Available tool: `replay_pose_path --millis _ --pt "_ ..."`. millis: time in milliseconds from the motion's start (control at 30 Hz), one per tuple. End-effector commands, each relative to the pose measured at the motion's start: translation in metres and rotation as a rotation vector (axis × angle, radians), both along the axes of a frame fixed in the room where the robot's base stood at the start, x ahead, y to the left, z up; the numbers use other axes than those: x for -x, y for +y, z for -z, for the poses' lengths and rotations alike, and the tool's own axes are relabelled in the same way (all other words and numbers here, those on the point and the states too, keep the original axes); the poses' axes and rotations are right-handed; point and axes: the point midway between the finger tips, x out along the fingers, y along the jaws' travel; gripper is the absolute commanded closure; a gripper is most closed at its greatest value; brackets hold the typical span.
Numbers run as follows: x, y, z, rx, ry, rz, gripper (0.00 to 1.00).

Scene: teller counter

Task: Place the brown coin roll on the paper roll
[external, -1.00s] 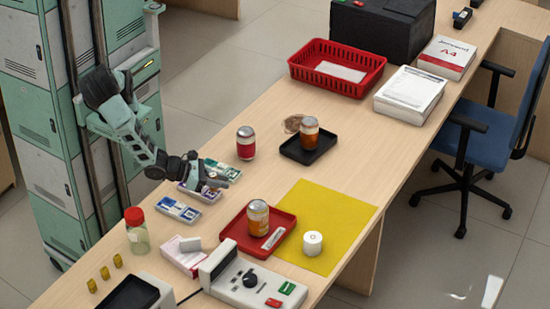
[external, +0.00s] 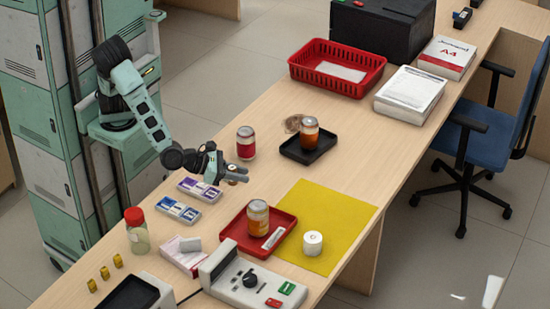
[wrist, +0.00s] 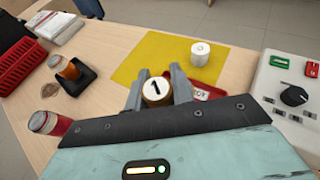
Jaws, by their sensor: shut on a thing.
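My gripper (external: 236,172) is above the counter, left of the red-labelled tray area. In the wrist view my gripper (wrist: 157,88) is shut on the brown coin roll (wrist: 157,99), whose white top bears a "1". The coin roll is upright between the fingers; in the external view it is small and partly hidden by them. The white paper roll (external: 313,243) stands upright on the yellow mat (external: 330,213), to the lower right of my gripper and apart from it. It also shows in the wrist view (wrist: 200,54).
A red tray (external: 284,239) with a jar (external: 258,217) lies between my gripper and the paper roll. A red-labelled can (external: 246,143) stands close behind my gripper. A black tray (external: 322,149) holds an orange jar (external: 309,134). The mat's upper part is clear.

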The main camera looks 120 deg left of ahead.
Motion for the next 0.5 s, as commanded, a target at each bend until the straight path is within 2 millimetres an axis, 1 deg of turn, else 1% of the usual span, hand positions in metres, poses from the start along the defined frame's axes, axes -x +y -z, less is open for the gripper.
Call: replay_pose_path --millis 33,167,200,333,400,500 --pt "-0.019 -0.001 0.010 0.003 -0.006 0.000 1.00" --pt "-0.069 -0.007 0.018 0.004 -0.007 0.015 1.00" --pt "-0.085 -0.008 0.019 0.005 -0.008 0.021 1.00" --pt "-0.135 -0.006 0.020 0.006 -0.009 0.042 1.00" --pt "-0.160 -0.002 0.017 0.007 -0.010 0.053 1.00" --pt "-0.192 0.008 0.010 0.006 -0.008 0.068 1.00"
